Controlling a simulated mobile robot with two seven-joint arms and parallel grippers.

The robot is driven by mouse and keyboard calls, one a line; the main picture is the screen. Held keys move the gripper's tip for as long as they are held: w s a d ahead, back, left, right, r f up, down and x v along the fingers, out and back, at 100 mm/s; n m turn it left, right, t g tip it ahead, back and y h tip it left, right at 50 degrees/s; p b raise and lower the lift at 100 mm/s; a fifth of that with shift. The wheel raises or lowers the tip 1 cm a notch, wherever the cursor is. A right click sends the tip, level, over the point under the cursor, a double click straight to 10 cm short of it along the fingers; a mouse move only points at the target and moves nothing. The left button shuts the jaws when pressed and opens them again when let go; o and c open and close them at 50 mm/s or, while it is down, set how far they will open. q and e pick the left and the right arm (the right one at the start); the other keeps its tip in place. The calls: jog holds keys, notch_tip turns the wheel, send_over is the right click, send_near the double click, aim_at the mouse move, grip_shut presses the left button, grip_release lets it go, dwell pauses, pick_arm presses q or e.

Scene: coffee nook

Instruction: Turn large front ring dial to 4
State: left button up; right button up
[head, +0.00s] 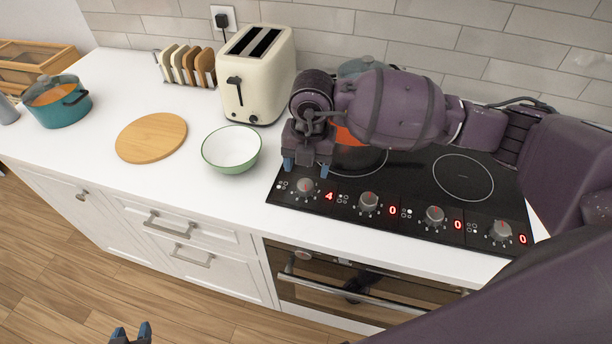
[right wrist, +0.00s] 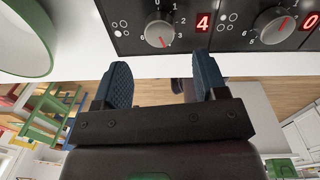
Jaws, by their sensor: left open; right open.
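The leftmost dial on the cooktop's front strip (head: 304,187) is a grey round knob with a red pointer mark. The red display beside it (head: 329,196) reads 4. In the right wrist view the dial (right wrist: 160,33) lies beyond the fingertips, and its display (right wrist: 203,22) also shows 4. My right gripper (head: 305,169) is open above and just behind this dial, blue fingertips pointing down; it also shows in the right wrist view (right wrist: 163,68), with nothing between its fingers. My left gripper (head: 131,335) is open and empty at the bottom edge, over the floor.
Three other dials (head: 434,216) each show 0. A green-rimmed bowl (head: 231,150) stands left of the cooktop. A toaster (head: 258,75), toast rack (head: 187,65), round board (head: 151,137) and teal pot (head: 58,103) stand further left. My right arm covers part of the cooktop.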

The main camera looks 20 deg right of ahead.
aim_at(308, 186)
notch_tip(308, 186, up, 5)
jog(key=shift+d+f, duration=0.1)
jog(key=shift+f, duration=0.1)
jog(key=shift+s, duration=0.1)
dwell(0.5)
